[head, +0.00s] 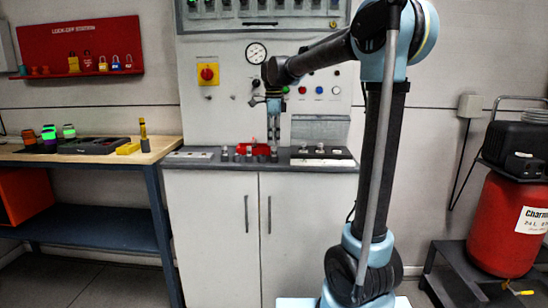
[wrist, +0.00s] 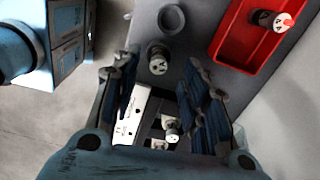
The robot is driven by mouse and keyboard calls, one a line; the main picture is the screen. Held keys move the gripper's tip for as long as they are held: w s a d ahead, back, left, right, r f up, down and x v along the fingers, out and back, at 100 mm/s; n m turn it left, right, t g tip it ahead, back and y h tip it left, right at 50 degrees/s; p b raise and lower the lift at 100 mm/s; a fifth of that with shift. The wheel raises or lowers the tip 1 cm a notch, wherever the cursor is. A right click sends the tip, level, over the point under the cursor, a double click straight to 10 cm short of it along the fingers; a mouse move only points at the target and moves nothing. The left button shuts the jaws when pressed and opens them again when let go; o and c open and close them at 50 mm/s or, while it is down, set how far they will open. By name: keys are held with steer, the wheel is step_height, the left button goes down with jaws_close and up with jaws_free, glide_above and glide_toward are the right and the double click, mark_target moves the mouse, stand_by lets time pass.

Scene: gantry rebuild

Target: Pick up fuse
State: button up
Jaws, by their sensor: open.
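In the wrist view a short grey cylinder with a pale marked top, seemingly a fuse (wrist: 158,58), stands upright on the grey worktop between my fingertips. A second such cylinder (wrist: 172,129) stands lower down between the fingers, by a white plate (wrist: 130,112). A third, with a red mark on its top (wrist: 270,19), lies in the red tray (wrist: 228,40). I cannot tell which one the task means. My gripper (wrist: 158,64) is open and empty, pointing down.
A grey ring (wrist: 171,19) lies near the upright cylinder. Small grey pieces line the worktop (head: 205,160) in the head view. The control panel (head: 222,107) rises close behind. A wooden bench (head: 100,155) stands left, a red tank (head: 505,225) right.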

mark_target(274, 154)
steer(key=shift+f, duration=1.75)
jaws_close()
steer(key=shift+r, duration=0.15)
